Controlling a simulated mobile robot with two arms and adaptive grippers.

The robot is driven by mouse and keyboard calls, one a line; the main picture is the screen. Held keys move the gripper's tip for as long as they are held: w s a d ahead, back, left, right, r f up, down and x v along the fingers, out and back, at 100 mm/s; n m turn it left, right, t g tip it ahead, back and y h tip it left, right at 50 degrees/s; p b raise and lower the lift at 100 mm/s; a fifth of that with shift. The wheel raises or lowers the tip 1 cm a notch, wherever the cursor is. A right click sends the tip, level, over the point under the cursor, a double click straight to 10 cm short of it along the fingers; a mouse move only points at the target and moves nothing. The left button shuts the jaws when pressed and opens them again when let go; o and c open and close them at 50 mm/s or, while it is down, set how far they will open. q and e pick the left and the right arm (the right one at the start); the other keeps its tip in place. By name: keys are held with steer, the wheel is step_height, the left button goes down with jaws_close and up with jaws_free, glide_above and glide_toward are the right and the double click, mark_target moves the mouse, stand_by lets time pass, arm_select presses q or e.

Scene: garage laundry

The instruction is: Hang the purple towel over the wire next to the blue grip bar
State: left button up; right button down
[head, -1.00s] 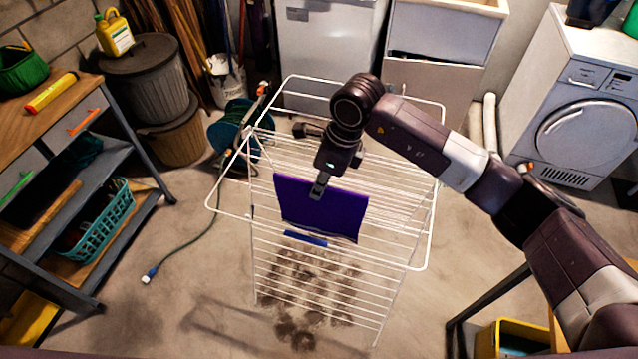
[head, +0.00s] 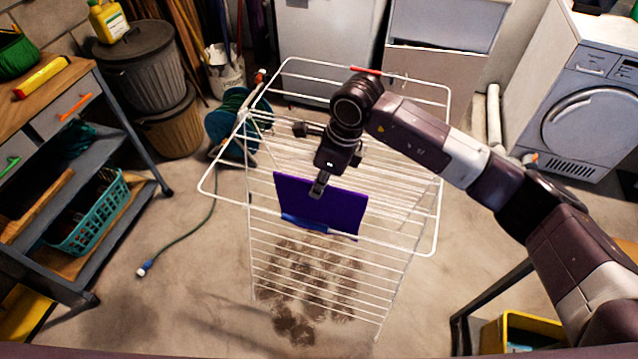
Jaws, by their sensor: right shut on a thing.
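The purple towel (head: 335,205) hangs as a flat sheet at the near part of the white wire drying rack (head: 436,228). My right gripper (head: 318,190) is shut on the towel's upper edge, left of its middle. The blue grip bar (head: 303,223) is on a wire at the rack's near side and shows across the towel's lower left edge. I cannot tell whether the towel touches the wires. My left gripper is not in view.
A red bar (head: 365,70) sits on the rack's far rail. A workbench with a teal basket (head: 90,215) stands left, and a green hose reel (head: 228,125) behind. A washing machine (head: 590,110) is at right. Floor left of the rack is mostly clear.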

steer(key=c, duration=1.9)
jaws_free()
steer(key=shift+c, duration=0.2)
steer(key=shift+r, duration=0.1)
steer(key=v, duration=1.1)
steer(key=shift+d+r, duration=0.2)
steer(key=shift+r, duration=0.2)
steer(key=shift+s, duration=0.1)
